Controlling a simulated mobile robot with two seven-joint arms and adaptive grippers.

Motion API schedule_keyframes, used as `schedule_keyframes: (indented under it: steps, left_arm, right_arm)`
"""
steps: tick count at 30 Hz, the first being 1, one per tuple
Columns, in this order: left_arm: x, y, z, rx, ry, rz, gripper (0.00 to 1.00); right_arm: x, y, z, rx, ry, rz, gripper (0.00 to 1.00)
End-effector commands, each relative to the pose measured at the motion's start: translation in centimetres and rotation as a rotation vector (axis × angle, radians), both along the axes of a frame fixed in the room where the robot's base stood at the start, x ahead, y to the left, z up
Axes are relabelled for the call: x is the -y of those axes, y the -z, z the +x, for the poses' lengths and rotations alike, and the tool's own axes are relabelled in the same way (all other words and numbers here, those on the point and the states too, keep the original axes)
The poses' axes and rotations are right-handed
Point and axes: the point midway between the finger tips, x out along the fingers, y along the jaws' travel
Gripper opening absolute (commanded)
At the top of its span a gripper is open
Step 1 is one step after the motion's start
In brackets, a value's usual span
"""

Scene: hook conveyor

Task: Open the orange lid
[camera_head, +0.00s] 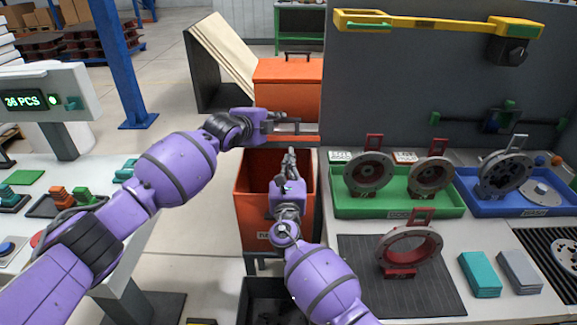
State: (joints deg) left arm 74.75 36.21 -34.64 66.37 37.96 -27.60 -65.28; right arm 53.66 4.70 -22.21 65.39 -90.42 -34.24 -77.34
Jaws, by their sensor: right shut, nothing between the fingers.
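The orange lid (285,88) stands raised behind the orange bin (262,215), with a black handle (298,55) at its top edge. The bin's dark inside shows below it. My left gripper (290,127) reaches in from the left, in front of the lid's lower part; whether it touches the lid is unclear, and its fingers are too small to read. My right gripper (290,158) is shut and empty, pointing up in the picture over the bin's opening. My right arm hides part of the bin.
Right of the bin, a workbench holds a green tray (395,206) and a blue tray (512,203) with ring parts, and a red ring part (408,248) on a dark mat. A tall grey panel (400,90) rises behind. A dark container (270,300) sits below the bin.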

Motion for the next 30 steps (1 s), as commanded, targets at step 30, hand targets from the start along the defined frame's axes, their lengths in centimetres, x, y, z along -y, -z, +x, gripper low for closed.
schedule_keyframes:
  steps: [30]
  left_arm:
    - [-1.0, -0.6, -2.1, -0.001, 0.001, 0.002, 0.30]
  right_arm:
    - [0.0, -1.2, 0.5, 0.005, 0.000, 0.000, 0.00]
